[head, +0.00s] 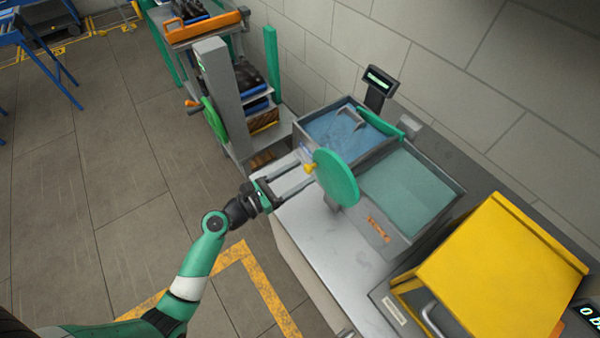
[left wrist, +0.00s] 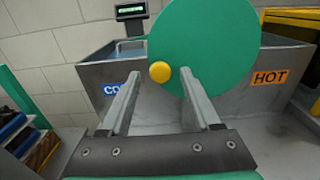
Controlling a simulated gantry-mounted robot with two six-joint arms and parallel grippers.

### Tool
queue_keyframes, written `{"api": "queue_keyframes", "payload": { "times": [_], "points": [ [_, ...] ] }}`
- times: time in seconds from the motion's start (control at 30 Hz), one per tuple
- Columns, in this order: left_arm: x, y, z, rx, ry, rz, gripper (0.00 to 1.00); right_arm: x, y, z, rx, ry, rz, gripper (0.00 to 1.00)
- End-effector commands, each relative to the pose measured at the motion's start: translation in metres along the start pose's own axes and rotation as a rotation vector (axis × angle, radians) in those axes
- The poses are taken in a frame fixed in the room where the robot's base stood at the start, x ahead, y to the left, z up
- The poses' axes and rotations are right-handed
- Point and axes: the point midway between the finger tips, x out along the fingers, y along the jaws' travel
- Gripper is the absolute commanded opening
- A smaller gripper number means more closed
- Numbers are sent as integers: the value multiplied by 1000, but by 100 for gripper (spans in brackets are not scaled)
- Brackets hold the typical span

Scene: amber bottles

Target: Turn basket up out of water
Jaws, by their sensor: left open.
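A green disc-shaped wheel (head: 337,180) with a yellow knob (head: 310,168) stands upright at the front of a double sink. The left basin (head: 345,135) holds blue water, and a grey bent bar (head: 350,118) shows in it. I cannot clearly make out a basket. The right basin (head: 410,190) holds greenish water. My left gripper (head: 307,170) is open, its fingers pointing at the wheel. In the left wrist view, the yellow knob (left wrist: 160,71) appears between the open fingertips, in front of the green wheel (left wrist: 205,45). Contact cannot be told. My right gripper is not in view.
A yellow box-like machine (head: 490,265) with a grey handle stands right of the sink. A grey rack (head: 225,105) with dark items is at the back left. The metal counter (head: 320,250) in front is clear.

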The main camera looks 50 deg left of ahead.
Motion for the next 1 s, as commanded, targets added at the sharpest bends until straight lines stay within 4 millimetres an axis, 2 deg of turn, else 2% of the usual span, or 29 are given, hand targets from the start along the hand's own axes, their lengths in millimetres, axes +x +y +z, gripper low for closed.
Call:
{"api": "queue_keyframes", "payload": {
  "times": [0.3,0.37,0.67,1.0],
  "points": [
    [6,0,0,0,0,1,64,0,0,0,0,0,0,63],
    [6,0,0,0,0,1,55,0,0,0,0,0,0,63],
    [6,0,0,0,0,0,0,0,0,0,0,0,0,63],
    [6,0,0,0,0,0,0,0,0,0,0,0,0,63]
  ]
}}
